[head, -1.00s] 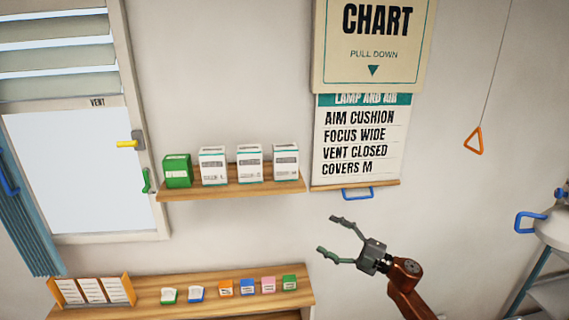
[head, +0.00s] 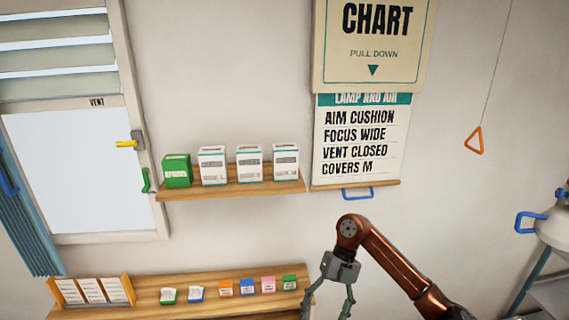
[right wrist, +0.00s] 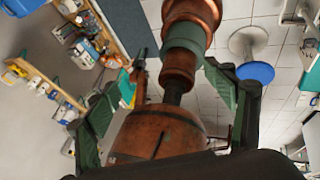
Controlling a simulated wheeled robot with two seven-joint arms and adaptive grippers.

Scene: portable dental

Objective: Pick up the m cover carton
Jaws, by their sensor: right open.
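Three white cartons with teal bands stand upright in a row on the upper wall shelf (head: 235,189) in the head view: the left carton (head: 213,167), the middle carton (head: 250,164) and the right carton (head: 285,162). Their small size letters are too blurred to tell which is the M cover carton. My right gripper (head: 328,306) is open and empty, pointing down, below and right of the shelf. Its fingers also show open in the right wrist view, with my own arm parts between them. My left gripper is not in view.
A green box (head: 177,171) stands left of the cartons. A lower shelf (head: 150,302) holds a card rack (head: 92,290) and several small coloured boxes. A pull-down chart (head: 360,140), reading "COVERS M", hangs right of the upper shelf with a blue handle (head: 357,193).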

